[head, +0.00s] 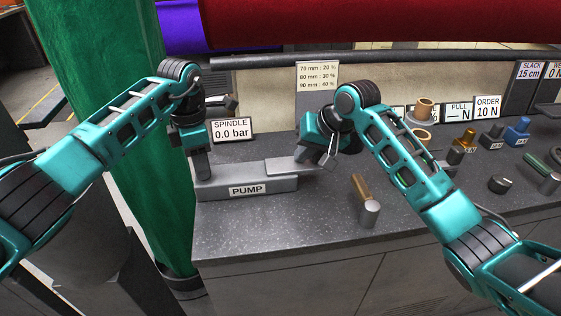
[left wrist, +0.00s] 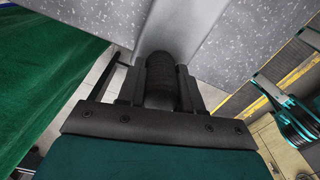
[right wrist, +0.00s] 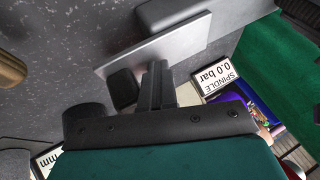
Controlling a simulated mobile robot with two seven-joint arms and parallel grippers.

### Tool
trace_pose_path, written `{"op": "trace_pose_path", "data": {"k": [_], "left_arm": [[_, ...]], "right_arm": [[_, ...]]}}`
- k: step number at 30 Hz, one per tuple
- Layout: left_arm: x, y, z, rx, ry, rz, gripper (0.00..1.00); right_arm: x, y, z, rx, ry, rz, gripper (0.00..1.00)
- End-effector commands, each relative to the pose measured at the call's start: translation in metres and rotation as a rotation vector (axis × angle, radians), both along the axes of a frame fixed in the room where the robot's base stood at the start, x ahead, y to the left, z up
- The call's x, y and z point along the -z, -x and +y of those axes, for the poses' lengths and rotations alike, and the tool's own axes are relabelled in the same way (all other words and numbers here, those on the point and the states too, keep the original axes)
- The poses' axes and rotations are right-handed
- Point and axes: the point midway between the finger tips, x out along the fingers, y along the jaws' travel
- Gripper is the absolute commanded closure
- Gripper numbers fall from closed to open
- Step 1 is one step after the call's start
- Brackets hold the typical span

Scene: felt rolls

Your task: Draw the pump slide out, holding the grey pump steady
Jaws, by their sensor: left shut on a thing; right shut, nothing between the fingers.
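The grey pump (head: 215,185) lies on the counter with a PUMP label on its front. Its lighter flat slide (head: 290,168) sticks out at the right end. My left gripper (head: 203,168) is shut on a dark upright knob (left wrist: 160,75) at the pump's left end. My right gripper (head: 328,160) is shut and empty at the slide's outer end. In the right wrist view its closed fingers (right wrist: 155,85) stand beside a small dark block (right wrist: 122,88) near the edge of the slide (right wrist: 150,50); whether they touch it I cannot tell.
A SPINDLE sign (head: 231,129) reading 0.0 bar stands behind the pump. A wood-handled tool (head: 363,192) lies to the right. Several small weights and signs stand at the back right. The counter front is clear.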

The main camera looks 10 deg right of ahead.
Motion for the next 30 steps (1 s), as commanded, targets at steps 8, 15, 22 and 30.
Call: {"op": "trace_pose_path", "data": {"k": [8, 15, 22, 30], "left_arm": [[0.003, 0.001, 0.002, -0.001, -0.005, 0.005, 1.0], [0.003, 0.001, 0.002, -0.001, -0.005, 0.004, 1.0], [0.003, 0.001, 0.002, -0.001, -0.005, 0.004, 1.0], [0.003, 0.001, 0.001, -0.001, -0.005, 0.003, 1.0]], "right_arm": [[-0.001, 0.0, 0.002, 0.0, 0.0, 0.003, 1.0], [-0.013, 0.0, 0.003, -0.001, -0.002, 0.001, 1.0], [-0.025, 0.0, 0.003, -0.001, -0.002, 0.001, 1.0], [-0.035, 0.0, 0.003, -0.001, -0.002, 0.001, 1.0]]}}
